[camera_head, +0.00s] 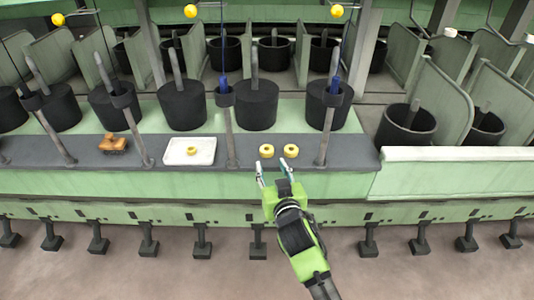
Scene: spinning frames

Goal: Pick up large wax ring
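Two yellow wax rings, a left one (266,151) and a right one (291,150), lie side by side on the dark ledge (350,156) of the green machine. A smaller-looking yellow ring (191,151) lies on a white tray (174,158) further left. The two ledge rings look alike in size; I cannot tell which is larger. My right gripper (273,167) reaches up from below, just in front of the ledge rings. Its fingers are spread, with nothing between them. My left gripper is out of view.
Thin upright posts stand along the ledge, one (229,125) left of the rings and one (327,125) right of them. Black cans (255,105) stand in a row behind. An orange-brown object (113,143) lies at the ledge's left. The floor in front is clear.

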